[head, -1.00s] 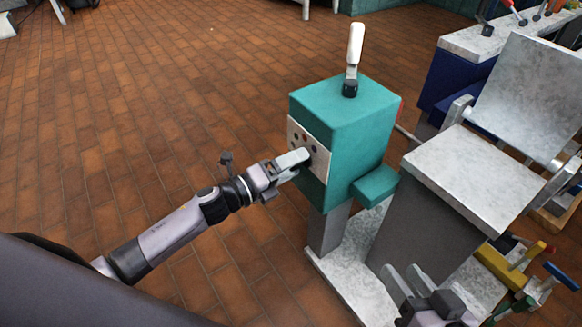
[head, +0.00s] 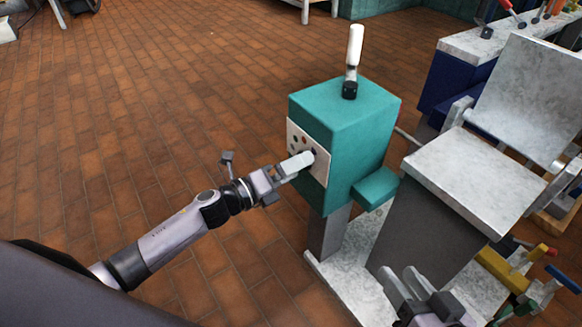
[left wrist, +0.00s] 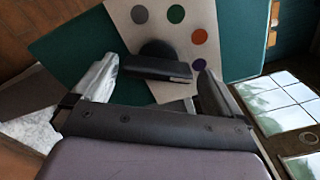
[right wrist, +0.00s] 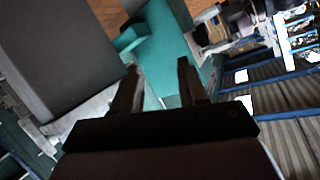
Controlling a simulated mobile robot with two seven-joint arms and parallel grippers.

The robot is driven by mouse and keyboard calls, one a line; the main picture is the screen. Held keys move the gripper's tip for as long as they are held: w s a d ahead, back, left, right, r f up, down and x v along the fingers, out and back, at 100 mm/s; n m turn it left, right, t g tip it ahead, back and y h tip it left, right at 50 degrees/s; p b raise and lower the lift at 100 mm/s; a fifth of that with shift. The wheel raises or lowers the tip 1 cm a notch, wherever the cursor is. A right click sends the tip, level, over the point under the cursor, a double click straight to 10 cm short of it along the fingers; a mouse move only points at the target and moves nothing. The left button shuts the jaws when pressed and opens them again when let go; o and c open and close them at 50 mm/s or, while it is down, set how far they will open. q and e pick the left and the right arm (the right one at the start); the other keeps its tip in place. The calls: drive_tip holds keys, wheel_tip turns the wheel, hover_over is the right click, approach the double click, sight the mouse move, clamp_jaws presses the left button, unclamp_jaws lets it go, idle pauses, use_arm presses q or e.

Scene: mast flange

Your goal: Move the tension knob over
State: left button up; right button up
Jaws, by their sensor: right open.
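The tension knob (left wrist: 158,68) is a dark round knob with a bar grip, on a pale panel (left wrist: 128,20) on the teal box. In the head view, my left gripper (head: 297,162) reaches the panel (head: 321,168) and largely hides the knob. My right gripper (head: 408,285) is open and empty; it also shows in the right wrist view (right wrist: 157,75).
The teal box (head: 350,120) carries an upright white-handled lever (head: 354,55) on top and a ledge (head: 375,187) low at its side. A grey block with a pale top (head: 470,175) stands to the right. Brick floor (head: 150,120) is clear to the left.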

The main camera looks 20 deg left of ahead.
use_arm(q)
drive_tip(key=p+v, duration=0.1)
drive_tip(key=v, duration=0.6)
drive_tip(key=shift+a, duration=0.15)
use_arm(e)
drive_tip(key=shift+s+d+h, duration=0.1)
drive_tip(key=shift+d+h, duration=0.4)
drive_tip(key=shift+d, duration=0.1)
drive_tip(key=shift+s, duration=0.1)
